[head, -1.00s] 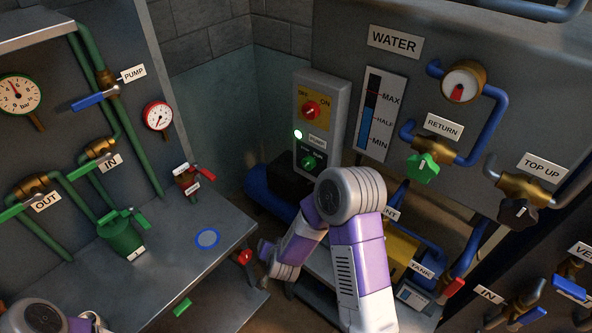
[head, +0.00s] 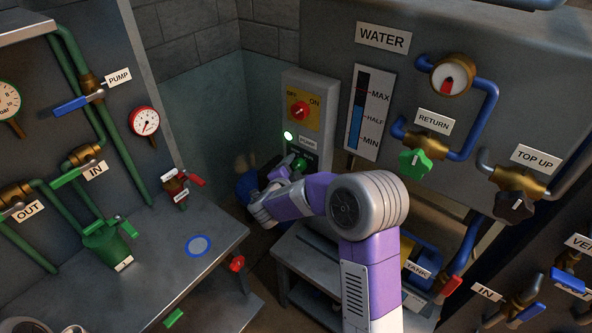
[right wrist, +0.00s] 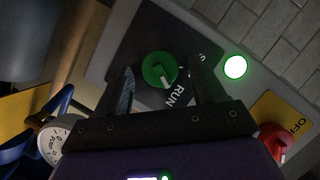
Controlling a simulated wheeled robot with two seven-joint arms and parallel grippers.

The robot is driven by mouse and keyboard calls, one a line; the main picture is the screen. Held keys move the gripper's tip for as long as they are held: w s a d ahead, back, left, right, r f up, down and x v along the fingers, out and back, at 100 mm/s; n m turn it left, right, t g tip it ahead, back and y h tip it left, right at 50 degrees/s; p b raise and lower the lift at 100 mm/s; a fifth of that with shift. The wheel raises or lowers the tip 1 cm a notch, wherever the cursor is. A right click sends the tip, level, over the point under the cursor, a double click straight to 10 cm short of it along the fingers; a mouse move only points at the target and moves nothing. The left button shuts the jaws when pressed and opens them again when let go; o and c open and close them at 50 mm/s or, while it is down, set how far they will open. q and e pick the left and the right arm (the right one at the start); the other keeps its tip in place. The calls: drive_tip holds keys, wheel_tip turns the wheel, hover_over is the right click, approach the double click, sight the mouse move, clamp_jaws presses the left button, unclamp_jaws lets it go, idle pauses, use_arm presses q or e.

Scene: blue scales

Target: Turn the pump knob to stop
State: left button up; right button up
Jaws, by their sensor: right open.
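The green pump knob (head: 299,164) sits on a black plate on the grey control box, under the PUMP label (head: 308,143). In the right wrist view the knob (right wrist: 158,70) shows a white mark pointing toward the word RUN (right wrist: 179,95). The other word on the plate is mostly hidden by a finger. My right gripper (head: 284,173) is at the lower left of the knob in the head view. In the right wrist view its open fingers (right wrist: 163,76) appear on either side of the knob; contact is not visible. My left gripper is out of view.
A lit green lamp (head: 288,135) is above the plate. A red OFF/ON switch (head: 299,110) on yellow is higher on the box. A green RETURN valve (head: 415,162) is to the right. A metal bench (head: 150,275) is at left, a low table (head: 305,268) below.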

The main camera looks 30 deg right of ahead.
drive_tip(key=shift+w+d, duration=0.2)
drive_tip(key=c, duration=1.1)
drive_tip(key=shift+o, duration=0.2)
drive_tip(key=shift+r+p, duration=0.1)
drive_tip(key=shift+p, duration=0.55)
drive_tip(key=n+g+p, duration=0.1)
drive_tip(key=n+p, duration=0.1)
drive_tip(key=p, duration=0.3)
drive_tip(key=n+g+p, duration=0.2)
drive_tip(key=p, duration=0.3)
drive_tip(key=n+g+h+p, duration=0.1)
drive_tip(key=n+p, duration=0.1)
drive_tip(key=p, duration=0.4)
drive_tip(key=shift+w+a+r+n+g, duration=0.2)
drive_tip(key=shift+w+n+g, duration=0.1)
drive_tip(key=shift+n, duration=0.1)
drive_tip(key=shift+f+n+g+h+p, duration=0.2)
drive_tip(key=shift+n+g+h+p, duration=0.15)
drive_tip(key=shift+n+p, duration=0.5)
